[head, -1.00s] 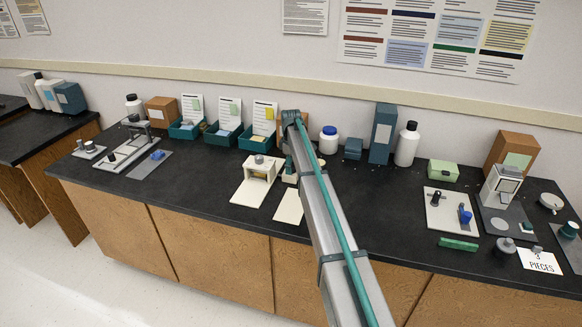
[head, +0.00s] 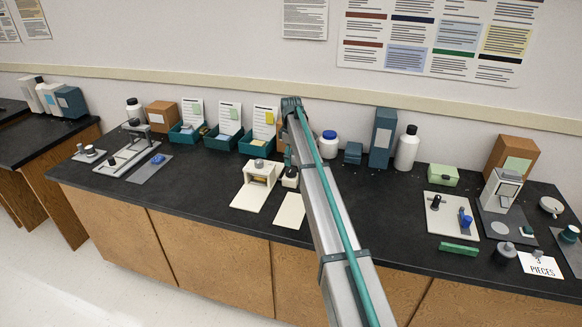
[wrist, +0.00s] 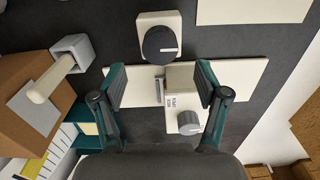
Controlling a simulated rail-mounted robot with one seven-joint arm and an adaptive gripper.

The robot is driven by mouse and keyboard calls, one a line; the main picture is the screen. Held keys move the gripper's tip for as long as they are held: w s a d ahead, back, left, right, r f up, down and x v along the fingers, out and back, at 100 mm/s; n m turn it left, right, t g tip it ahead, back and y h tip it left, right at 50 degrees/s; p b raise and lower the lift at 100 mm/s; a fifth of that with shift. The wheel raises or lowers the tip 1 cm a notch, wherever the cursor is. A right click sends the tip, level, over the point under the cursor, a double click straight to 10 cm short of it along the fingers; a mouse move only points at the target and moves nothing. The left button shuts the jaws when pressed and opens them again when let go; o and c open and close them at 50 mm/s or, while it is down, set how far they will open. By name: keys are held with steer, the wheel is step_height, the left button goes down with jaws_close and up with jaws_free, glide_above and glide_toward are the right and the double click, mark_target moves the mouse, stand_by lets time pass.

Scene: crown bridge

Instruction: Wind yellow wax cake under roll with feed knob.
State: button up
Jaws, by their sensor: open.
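My gripper (wrist: 161,80) is open in the wrist view, one finger on each side of a small pale block (wrist: 181,77) and a narrow grey part (wrist: 159,91). I see no contact. A cream fixture stands there on a long plate (wrist: 245,75), with a grey knob (wrist: 188,122) on its labelled top. Beside it is a separate cream block with a large dark knob (wrist: 160,43). In the head view the fixture (head: 260,172) shows a yellowish patch in its opening. I cannot clearly make out the wax cake or roll. My arm hides part of the gripper.
Three teal bins with cards (head: 228,115) stand behind the fixture. A second cream plate (head: 290,210) lies to the right.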

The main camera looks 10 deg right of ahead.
mark_target(291, 170)
step_height(291, 170, up, 5)
steer(key=shift+r, duration=0.15)
stand_by(0.6)
